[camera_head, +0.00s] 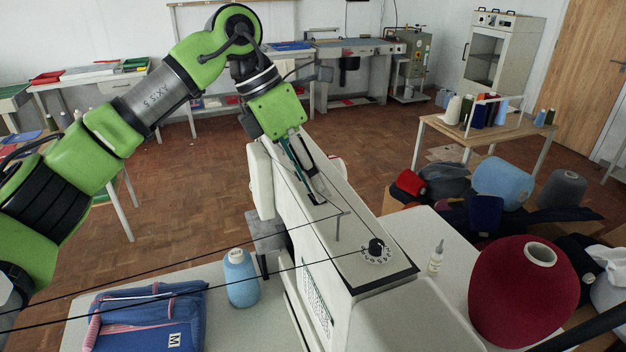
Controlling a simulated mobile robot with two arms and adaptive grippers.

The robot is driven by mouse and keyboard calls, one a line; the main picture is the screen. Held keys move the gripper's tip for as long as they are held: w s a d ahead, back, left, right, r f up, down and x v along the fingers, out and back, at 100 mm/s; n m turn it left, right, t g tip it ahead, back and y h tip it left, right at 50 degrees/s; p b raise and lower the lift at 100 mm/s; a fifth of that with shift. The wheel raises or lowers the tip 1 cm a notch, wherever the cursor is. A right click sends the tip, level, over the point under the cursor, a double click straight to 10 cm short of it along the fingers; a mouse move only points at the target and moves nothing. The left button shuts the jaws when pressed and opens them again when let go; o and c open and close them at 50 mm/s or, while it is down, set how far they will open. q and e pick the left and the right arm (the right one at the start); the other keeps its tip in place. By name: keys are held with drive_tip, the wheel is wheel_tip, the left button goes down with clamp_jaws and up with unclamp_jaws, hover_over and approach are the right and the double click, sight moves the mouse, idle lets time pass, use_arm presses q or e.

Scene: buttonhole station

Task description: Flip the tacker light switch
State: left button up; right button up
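The tacker, a cream sewing machine (345,290), runs from the centre of the view to the bottom edge. A black knob (376,246) on a white numbered dial stands on its top. I cannot make out the light switch; it may be hidden or too small. My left gripper (318,198) points down over the far part of the machine's arm, beyond the dial. Its fingers overlap the machine, and I cannot tell whether they touch it or how far apart the tips are. I see nothing held in it. My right gripper is not in view.
A blue thread cone (241,278) and folded blue garments (148,318) are left of the machine. A small bottle (436,258) and a big red cone (522,292) are on the right. Dark threads and a thin metal post (338,228) cross the space above the machine.

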use_arm(q)
drive_tip(key=v, duration=1.2)
drive_tip(key=shift+f, duration=0.1)
